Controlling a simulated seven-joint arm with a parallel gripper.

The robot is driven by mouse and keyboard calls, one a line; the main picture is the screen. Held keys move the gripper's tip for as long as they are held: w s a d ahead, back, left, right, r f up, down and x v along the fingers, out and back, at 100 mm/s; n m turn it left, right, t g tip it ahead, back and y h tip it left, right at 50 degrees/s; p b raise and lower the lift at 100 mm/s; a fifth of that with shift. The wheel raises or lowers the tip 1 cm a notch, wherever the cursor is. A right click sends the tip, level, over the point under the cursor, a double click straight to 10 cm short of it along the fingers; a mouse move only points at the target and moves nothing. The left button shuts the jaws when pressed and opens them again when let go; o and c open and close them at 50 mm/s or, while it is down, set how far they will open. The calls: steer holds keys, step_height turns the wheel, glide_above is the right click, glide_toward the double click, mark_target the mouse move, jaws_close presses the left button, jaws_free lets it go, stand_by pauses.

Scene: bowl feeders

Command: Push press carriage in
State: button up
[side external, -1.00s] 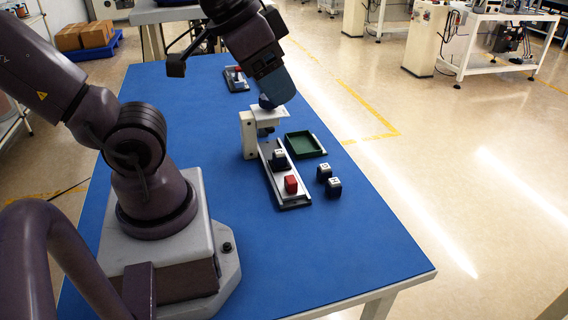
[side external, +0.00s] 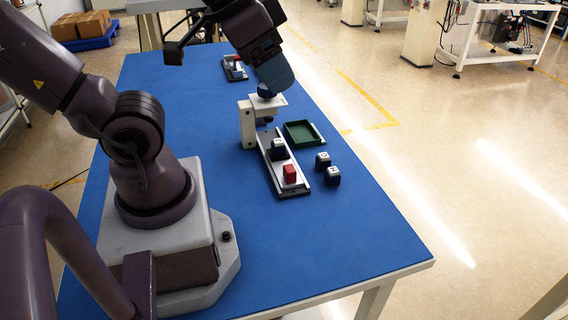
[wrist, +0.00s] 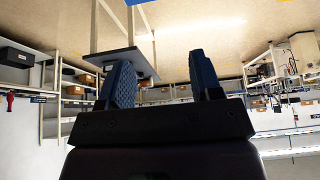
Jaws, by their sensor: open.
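The white press (side external: 247,122) stands on the blue table in the side view, with a flat head plate and a dark knob on top. A narrow light rail track (side external: 265,161) runs from under it toward the front. A dark block with a white top (side external: 278,149) sits on the track near the press, and a red block (side external: 289,173) sits near its front end. I cannot tell which part is the carriage. My gripper (side external: 274,76) is at the press top by the knob; contact is unclear. In the wrist view its fingers (wrist: 162,82) are apart with nothing between them.
A green tray (side external: 300,133) lies right of the press. Two dark blocks with white tops (side external: 327,168) stand right of the track. Another small track with blocks (side external: 235,69) is at the back. The table's front (side external: 340,248) is clear.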

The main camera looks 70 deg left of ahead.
steer(key=shift+o, duration=0.5)
steer(key=g, duration=0.6)
glide_toward(290, 168)
step_height(290, 168, down, 10)
steer(key=shift+s+f, duration=0.15)
steer(key=shift+f, duration=0.05)
